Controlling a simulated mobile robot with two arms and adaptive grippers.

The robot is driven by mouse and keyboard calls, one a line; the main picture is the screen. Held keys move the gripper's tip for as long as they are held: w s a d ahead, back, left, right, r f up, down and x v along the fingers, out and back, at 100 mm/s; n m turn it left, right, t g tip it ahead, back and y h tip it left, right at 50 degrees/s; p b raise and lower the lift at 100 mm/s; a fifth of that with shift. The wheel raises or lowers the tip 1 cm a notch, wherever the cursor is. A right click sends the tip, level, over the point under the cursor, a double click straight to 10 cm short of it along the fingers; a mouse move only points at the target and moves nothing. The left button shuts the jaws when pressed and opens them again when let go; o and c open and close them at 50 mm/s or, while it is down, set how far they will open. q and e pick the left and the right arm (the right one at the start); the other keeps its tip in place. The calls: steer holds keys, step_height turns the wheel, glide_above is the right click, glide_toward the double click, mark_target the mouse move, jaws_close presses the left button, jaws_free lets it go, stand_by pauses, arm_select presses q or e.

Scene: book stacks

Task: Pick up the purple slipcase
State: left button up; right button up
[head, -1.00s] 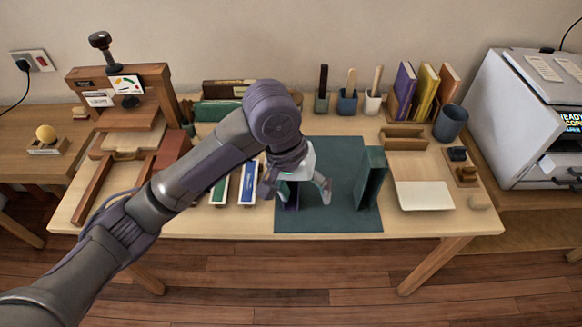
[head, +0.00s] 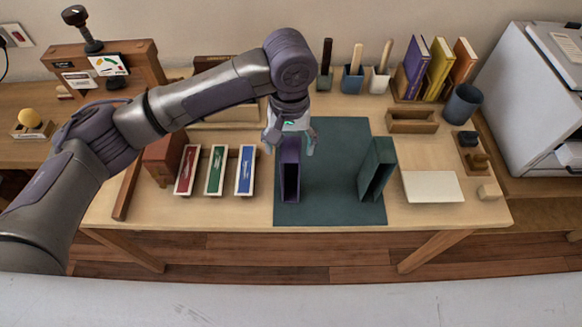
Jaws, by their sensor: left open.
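The purple slipcase (head: 283,182) stands on the dark green mat (head: 328,200), left of its middle, with its open side facing me. My left gripper (head: 289,150) is open, at the far upper end of the slipcase. One finger shows to the left of the slipcase and the other to its right. I see no clear contact, and the height of the fingers over the slipcase is hard to judge. My right gripper is not in view.
A green slipcase (head: 373,168) stands on the mat's right side. Red, green (head: 215,170) and blue (head: 245,170) labelled trays lie left of the mat. Books (head: 438,68), cups and a small wooden tray (head: 412,121) stand at the back and right. The mat's middle is clear.

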arm_select(q)
step_height(320, 180, down, 4)
steer(key=shift+d+f+p, duration=0.1)
steer(key=shift+p, duration=0.35)
steer(key=shift+w+f, duration=0.1)
steer(key=shift+f, duration=0.4)
steer(key=shift+c, duration=1.1)
jaws_close()
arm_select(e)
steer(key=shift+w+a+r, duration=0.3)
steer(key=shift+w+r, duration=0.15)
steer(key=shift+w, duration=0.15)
